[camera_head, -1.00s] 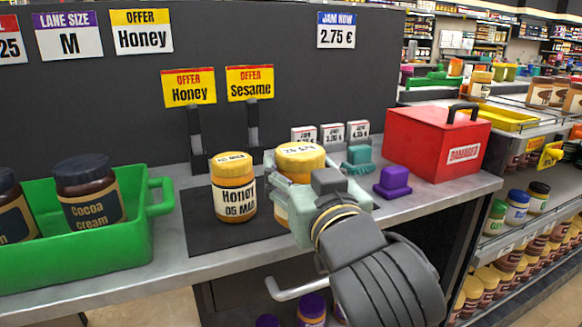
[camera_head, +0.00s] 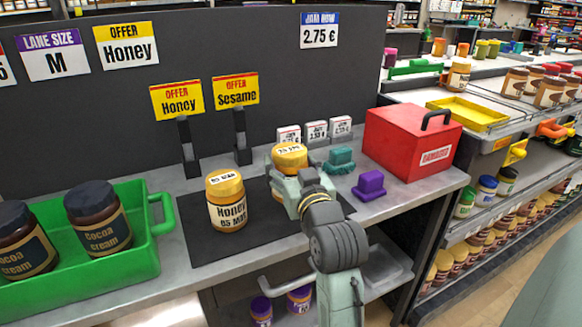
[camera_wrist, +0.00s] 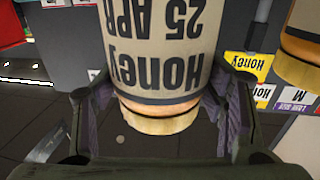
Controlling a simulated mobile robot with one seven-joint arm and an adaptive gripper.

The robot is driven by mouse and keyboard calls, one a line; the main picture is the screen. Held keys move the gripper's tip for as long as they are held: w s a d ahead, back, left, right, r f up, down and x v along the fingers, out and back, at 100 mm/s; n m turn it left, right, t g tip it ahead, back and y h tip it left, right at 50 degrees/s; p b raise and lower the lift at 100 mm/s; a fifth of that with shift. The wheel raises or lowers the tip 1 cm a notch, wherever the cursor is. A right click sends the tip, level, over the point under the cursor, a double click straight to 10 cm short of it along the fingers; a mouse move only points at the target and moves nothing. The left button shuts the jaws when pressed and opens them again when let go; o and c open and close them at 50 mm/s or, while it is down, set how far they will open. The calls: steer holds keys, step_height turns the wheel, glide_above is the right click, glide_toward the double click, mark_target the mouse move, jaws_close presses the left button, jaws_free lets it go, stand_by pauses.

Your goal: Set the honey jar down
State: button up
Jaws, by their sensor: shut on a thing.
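The honey jar (camera_head: 290,155) has a gold lid and a pale label; its body (camera_wrist: 158,50) fills the middle of the wrist view, with "Honey 25 APR" upside down. My gripper (camera_head: 296,187) is shut around it, with one finger on each side in the wrist view. The jar looks upright over or on the right part of the dark mat (camera_head: 262,235). My gripper hides its base, so I cannot tell whether it touches the mat. A second honey jar (camera_head: 226,212), marked 05 MAY, stands on the mat to the left, apart from the held one.
A green crate (camera_head: 140,262) with cocoa cream jars stands at the left. Teal (camera_head: 340,161) and purple (camera_head: 370,187) blocks and a red box (camera_head: 400,148) stand to the right. Sign stands (camera_head: 241,140) and small price cards (camera_head: 316,132) are behind the mat.

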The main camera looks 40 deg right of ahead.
steer(key=shift+w+d+r, duration=0.1)
steer(key=shift+w+d, duration=0.35)
step_height(320, 180, down, 3)
steer(key=shift+w+d+f+p, duration=0.1)
steer(key=shift+p, duration=0.4)
steer(key=shift+f, duration=0.2)
steer(key=shift+f, duration=0.2)
steer(key=o, duration=1.6)
